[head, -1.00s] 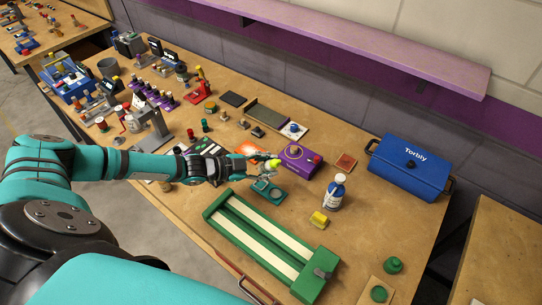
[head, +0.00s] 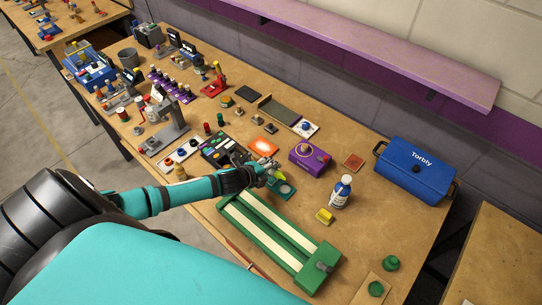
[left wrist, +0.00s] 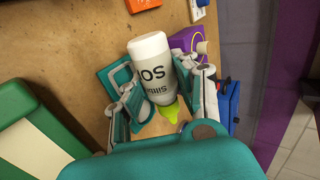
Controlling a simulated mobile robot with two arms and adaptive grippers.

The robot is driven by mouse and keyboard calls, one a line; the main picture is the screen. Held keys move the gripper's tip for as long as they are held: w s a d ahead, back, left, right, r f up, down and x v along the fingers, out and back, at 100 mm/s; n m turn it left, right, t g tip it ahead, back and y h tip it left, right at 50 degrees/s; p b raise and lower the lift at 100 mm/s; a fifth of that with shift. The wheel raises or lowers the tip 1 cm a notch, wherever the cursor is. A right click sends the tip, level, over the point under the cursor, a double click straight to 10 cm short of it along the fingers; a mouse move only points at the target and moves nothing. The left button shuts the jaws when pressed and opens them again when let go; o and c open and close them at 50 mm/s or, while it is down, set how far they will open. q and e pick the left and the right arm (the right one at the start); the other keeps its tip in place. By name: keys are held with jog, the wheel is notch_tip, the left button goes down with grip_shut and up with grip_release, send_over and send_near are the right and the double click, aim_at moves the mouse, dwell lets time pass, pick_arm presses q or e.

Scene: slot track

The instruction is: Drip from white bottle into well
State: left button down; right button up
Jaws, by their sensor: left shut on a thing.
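The white bottle (left wrist: 152,62) with dark lettering and a yellow-green nozzle (left wrist: 169,109) is held between the fingers of my left gripper (left wrist: 160,96). In the head view my left gripper (head: 268,172) hides most of the bottle; its nozzle (head: 280,175) shows, tipped downward. The teal plate with a round well (head: 286,190) lies on the bench just below and in front of the nozzle. Part of a teal piece (left wrist: 113,72) shows beside the bottle in the left wrist view. No drop can be made out. My right gripper is not in view.
A green frame with cream strips (head: 268,232) lies in front of the plate. A purple box (head: 309,157) stands behind it. A white-and-blue bottle (head: 341,192) and a yellow block (head: 325,216) stand to the right. A blue case (head: 415,170) is at the back right.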

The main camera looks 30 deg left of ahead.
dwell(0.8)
pick_arm(q)
jog(key=shift+d+r+m+y+p, duration=0.1)
jog(key=shift+r+m+y+p, duration=0.15)
jog(key=shift+m+y+p, duration=0.3)
jog(key=shift+r+m+t+y, duration=0.25)
jog(key=shift+m+t+y, duration=0.1)
jog(key=shift+y, duration=0.3)
dwell(1.8)
jog(key=shift+a+n+h, duration=0.2)
jog(key=shift+n+h, duration=0.3)
jog(key=shift+h, duration=0.3)
jog(key=shift+d+n+g+h, duration=0.1)
jog(key=shift+n+g+h, duration=0.45)
jog(key=shift+h, duration=0.25)
